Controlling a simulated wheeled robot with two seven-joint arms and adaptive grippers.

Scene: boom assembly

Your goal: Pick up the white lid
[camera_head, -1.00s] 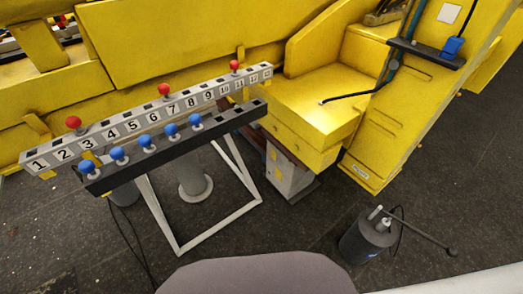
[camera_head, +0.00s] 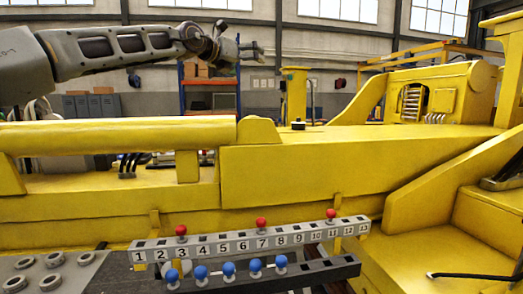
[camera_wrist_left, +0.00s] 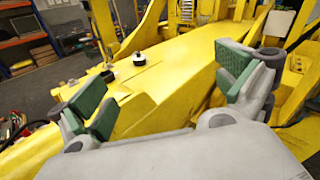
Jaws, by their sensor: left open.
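A small round white piece with a dark top, which looks like the white lid (camera_head: 298,124), sits on top of the yellow boom near the middle of the head view. In the left wrist view it shows as a white disc with a black centre (camera_wrist_left: 139,58), beyond and between my fingers. My left gripper (camera_head: 250,50) is in the air above the boom, to the upper left of the lid in the head view. In the wrist view its green-padded fingers (camera_wrist_left: 160,88) are wide apart with nothing between them. My right gripper is in neither view.
The yellow boom (camera_head: 300,165) fills the middle. A small dark round piece (camera_wrist_left: 107,75) sits near the lid. Shelving (camera_head: 210,90) stands behind.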

